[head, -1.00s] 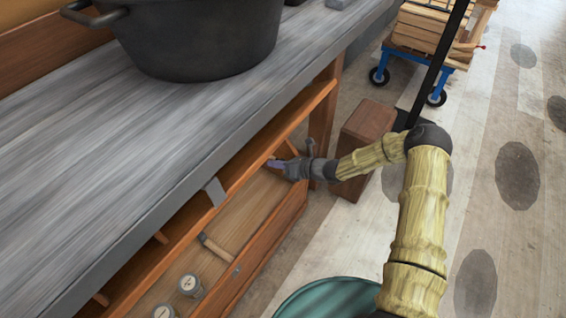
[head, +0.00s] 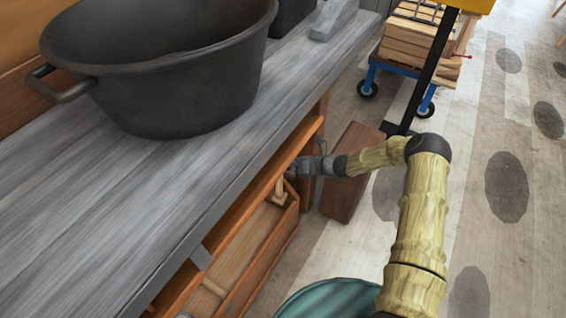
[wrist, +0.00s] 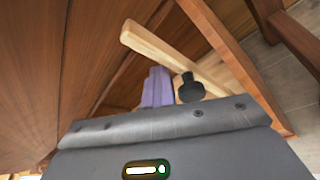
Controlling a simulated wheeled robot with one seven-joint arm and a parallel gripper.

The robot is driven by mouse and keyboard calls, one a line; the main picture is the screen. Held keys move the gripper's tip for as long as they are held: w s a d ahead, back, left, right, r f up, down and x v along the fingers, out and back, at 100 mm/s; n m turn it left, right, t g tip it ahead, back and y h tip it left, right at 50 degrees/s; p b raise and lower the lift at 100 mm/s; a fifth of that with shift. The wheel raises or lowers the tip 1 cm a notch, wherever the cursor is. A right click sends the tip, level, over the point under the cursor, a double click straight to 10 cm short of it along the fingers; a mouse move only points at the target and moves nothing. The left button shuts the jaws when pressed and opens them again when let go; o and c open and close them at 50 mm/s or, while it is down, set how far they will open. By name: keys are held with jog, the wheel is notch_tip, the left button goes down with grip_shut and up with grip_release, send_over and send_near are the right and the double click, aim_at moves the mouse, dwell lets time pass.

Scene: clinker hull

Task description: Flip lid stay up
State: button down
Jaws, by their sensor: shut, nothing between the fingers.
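A pale wooden bar, which looks like the lid stay (wrist: 175,55), slants across the upper middle of the wrist view. In the head view a short pale piece, probably the same stay (head: 279,190), stands at the far end of the open wooden box under the bench. My gripper (wrist: 157,88) has its purple fingers shut and empty, just below the bar in the wrist view; I cannot tell whether they touch it. In the head view my gripper (head: 294,167) reaches under the bench edge, above the box's far end, its tips partly hidden.
The grey bench top (head: 130,210) overhangs the box (head: 262,255) and carries a large dark pot (head: 175,90). A brown block (head: 350,172) stands on the floor beyond my gripper. A blue-framed trolley (head: 385,68) is farther back.

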jog(key=shift+w+d+r, duration=0.1)
jog(key=shift+w+d, duration=0.65)
jog(key=shift+d, duration=0.4)
jog(key=s+d, duration=0.2)
jog(key=d, duration=0.6)
jog(key=shift+s+f+p, duration=0.2)
jog(key=shift+s+p, duration=0.05)
jog(key=shift+p, duration=0.15)
jog(key=shift+a, duration=0.1)
